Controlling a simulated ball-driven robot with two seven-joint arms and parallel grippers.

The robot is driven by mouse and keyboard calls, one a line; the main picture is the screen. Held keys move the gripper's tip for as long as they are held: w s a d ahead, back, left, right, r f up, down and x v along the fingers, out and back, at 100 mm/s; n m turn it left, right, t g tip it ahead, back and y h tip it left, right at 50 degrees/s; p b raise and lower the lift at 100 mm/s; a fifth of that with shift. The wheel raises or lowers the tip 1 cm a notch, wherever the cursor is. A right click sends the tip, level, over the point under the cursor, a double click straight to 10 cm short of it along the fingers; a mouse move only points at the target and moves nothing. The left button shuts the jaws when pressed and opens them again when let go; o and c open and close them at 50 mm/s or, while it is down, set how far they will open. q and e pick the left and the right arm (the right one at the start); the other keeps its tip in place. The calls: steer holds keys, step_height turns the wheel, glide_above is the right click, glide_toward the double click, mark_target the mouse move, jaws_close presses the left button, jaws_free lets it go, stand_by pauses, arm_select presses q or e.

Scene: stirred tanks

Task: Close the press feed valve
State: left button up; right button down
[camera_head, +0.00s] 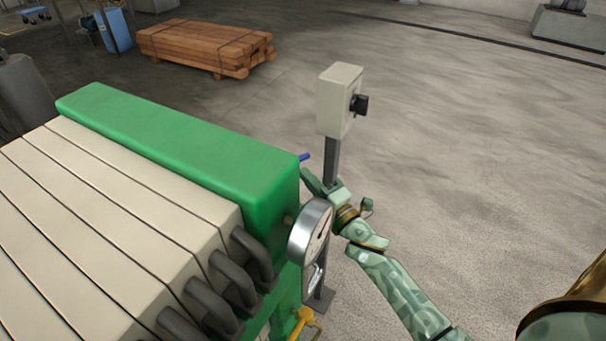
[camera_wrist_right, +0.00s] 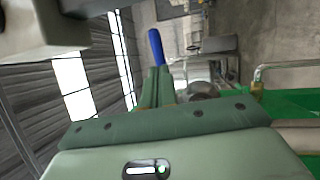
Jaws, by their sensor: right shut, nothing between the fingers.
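A blue lever handle (camera_head: 304,157) sticks out at the right end of the green press block; it looks like a valve handle, and its valve body is hidden behind the block. In the right wrist view the blue lever (camera_wrist_right: 156,47) shows just beyond the fingertips. My right gripper (camera_head: 313,180) is beside the block's end, a little below the lever. Its fingers (camera_wrist_right: 157,85) are shut and empty; I cannot tell whether they touch the lever. A yellow handle (camera_head: 303,322) sits lower on the press, below the gauge. My left gripper is not in view.
A round gauge (camera_head: 310,232) is on the press end, close to my right wrist. A grey switch box (camera_head: 339,100) with a black knob stands on a post just behind the gripper. Stacked timber (camera_head: 205,45) lies farther back. The floor to the right is clear.

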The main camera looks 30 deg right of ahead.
steer(key=shift+x, duration=1)
steer(key=w+n+y, duration=0.1)
steer(key=y, duration=0.1)
steer(key=w+n+g+y+b, duration=0.1)
steer(key=y, duration=0.1)
steer(key=w+n+y, duration=0.1)
steer(key=w+y, duration=0.1)
steer(key=shift+d+n+g, duration=0.25)
steer(key=shift+n+g, duration=0.15)
steer(key=shift+s, duration=0.1)
